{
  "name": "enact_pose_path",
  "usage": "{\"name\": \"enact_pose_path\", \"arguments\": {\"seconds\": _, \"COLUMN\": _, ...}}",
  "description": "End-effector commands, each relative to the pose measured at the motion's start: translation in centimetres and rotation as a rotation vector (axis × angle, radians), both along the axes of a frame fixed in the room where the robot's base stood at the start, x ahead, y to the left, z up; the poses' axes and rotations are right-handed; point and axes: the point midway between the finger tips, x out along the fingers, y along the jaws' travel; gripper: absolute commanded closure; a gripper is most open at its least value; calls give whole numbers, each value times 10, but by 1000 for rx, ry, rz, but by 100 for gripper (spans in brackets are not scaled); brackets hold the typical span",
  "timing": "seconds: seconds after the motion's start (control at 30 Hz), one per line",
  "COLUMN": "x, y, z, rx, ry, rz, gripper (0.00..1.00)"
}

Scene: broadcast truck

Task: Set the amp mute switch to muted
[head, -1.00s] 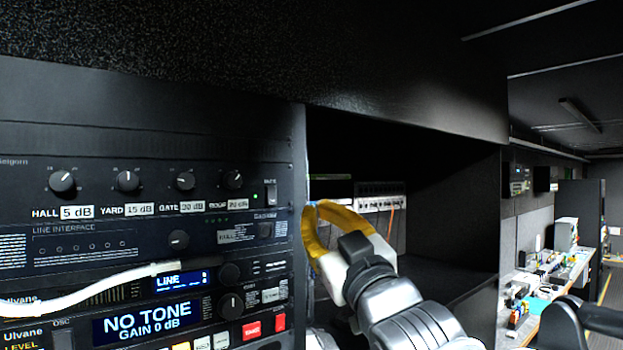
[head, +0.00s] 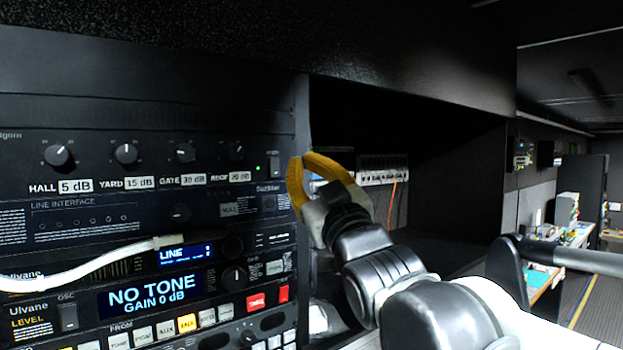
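The amp mute switch (head: 274,164) is a small dark rocker at the right end of the top rack unit (head: 220,155), beside a small lit green light. Its exact tilt is too small to read. My gripper (head: 301,157) has yellow fingers whose tips come together with nothing visible between them. The tips are just right of the switch in the picture, near the rack's right edge. They do not appear to touch the switch, and the depth gap is hard to judge.
Below are a line interface (head: 110,222) and a unit showing NO TONE (head: 150,295). A white cable (head: 90,270) crosses the rack front. A dark open bay (head: 440,190) lies right of the rack. A dark overhang (head: 400,70) runs above.

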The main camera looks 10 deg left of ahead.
Motion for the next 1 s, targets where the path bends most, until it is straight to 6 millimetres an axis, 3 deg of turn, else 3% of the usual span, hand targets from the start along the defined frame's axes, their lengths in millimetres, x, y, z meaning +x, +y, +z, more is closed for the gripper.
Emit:
{"name": "enact_pose_path", "arguments": {"seconds": 0.4, "x": 29, "y": 34, "z": -6, "rx": 0, "ry": 0, "rz": 0, "gripper": 100}}
{"name": "enact_pose_path", "arguments": {"seconds": 1.0, "x": 32, "y": 37, "z": -6, "rx": 1, "ry": 0, "rz": -1, "gripper": 100}}
